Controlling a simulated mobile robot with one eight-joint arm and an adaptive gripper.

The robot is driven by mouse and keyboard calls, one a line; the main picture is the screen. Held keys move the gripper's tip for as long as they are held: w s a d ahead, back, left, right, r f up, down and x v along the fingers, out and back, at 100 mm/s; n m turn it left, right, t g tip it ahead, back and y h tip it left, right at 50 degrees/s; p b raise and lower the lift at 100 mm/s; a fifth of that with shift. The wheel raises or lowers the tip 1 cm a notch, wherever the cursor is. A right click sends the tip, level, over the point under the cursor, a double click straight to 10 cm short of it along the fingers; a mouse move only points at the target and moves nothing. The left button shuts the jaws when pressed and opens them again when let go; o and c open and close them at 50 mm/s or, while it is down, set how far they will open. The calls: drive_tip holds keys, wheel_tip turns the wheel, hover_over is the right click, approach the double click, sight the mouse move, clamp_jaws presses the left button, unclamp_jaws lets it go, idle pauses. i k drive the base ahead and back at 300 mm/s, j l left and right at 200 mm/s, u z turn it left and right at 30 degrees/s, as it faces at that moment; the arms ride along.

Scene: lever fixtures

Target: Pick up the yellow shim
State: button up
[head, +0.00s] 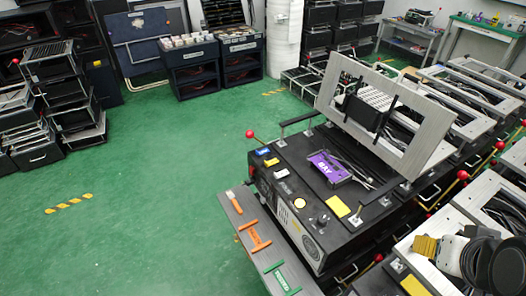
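A flat yellow piece (339,207), which looks like the yellow shim, lies on the front right part of the black fixture top (320,225). A smaller yellow block (271,162) sits near the left edge of the same top, beside a blue block (262,151). Another flat yellow piece (415,286) shows at the bottom edge on the neighbouring fixture. My arm is at the bottom right; its tan, ridged end, seemingly my gripper (427,245), is apart from the yellow piece, to its lower right. Whether its fingers are open or shut does not show.
A purple labelled box (328,167) sits mid-top behind the yellow piece. A tilted grey frame (387,115) rises behind it. Red-knobbed levers (250,134) stick out at the sides. A grey board with orange and green handles (258,245) stands in front. Green floor is clear at left.

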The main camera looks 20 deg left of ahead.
sight(273, 162)
drive_tip(key=k+j+u, duration=0.1)
drive_tip(key=j, duration=0.5)
drive_tip(key=k+j, duration=0.15)
drive_tip(key=j, duration=0.45)
drive_tip(key=k+j+u, duration=0.15)
drive_tip(key=j, duration=0.45)
drive_tip(key=i, duration=0.05)
